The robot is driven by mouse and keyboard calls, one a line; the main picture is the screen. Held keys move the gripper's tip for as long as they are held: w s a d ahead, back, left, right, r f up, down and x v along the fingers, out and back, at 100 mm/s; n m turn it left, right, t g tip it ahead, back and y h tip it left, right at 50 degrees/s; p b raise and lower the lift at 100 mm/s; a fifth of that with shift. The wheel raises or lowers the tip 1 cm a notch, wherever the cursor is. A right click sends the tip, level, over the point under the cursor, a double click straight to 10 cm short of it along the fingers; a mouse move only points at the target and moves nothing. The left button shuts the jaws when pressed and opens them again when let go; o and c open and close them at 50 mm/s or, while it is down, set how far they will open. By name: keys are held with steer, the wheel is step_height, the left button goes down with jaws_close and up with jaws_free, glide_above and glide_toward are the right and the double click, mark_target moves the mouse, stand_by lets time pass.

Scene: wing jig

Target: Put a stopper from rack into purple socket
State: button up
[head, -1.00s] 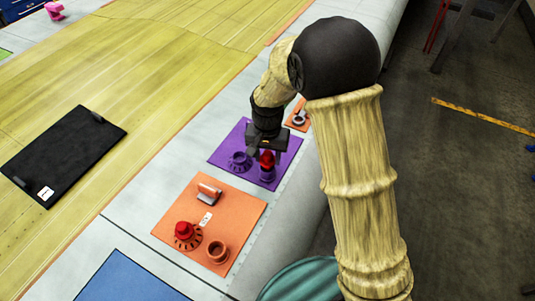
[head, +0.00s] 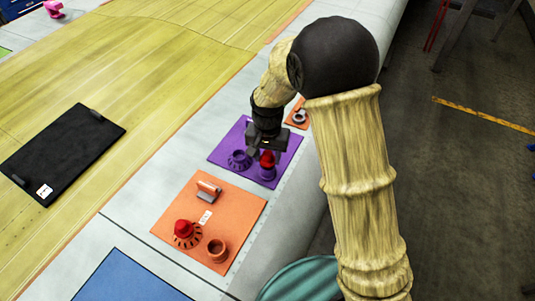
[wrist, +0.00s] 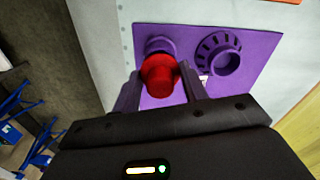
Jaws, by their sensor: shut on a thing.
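My gripper (wrist: 160,88) is shut on a red stopper (wrist: 159,74), over the purple mat (wrist: 259,54). In the head view the stopper (head: 267,158) is just above or in the mouth of a plain round purple socket (head: 268,173). The socket also shows behind the stopper in the wrist view (wrist: 158,44). I cannot tell whether the stopper is seated in it. A notched, flanged purple ring (wrist: 219,53) sits beside it, empty. It also shows in the head view (head: 239,160). My gripper partly hides the mat in the head view.
An orange mat (head: 237,215) nearer me holds another red stopper (head: 183,228) in a flanged ring, an open orange cup (head: 217,251) and a small block-like fixture (head: 208,192). A black panel (head: 65,152) lies at left. A small orange mat (head: 298,119) lies beyond.

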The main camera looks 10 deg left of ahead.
steer(key=shift+f+b, duration=0.4)
steer(key=shift+f, duration=0.25)
steer(key=o, duration=1.1)
steer(key=shift+c, duration=0.2)
steer(key=shift+r, duration=0.15)
step_height(320, 180, up, 17)
steer(key=b, duration=0.3)
steer(key=shift+b, duration=0.35)
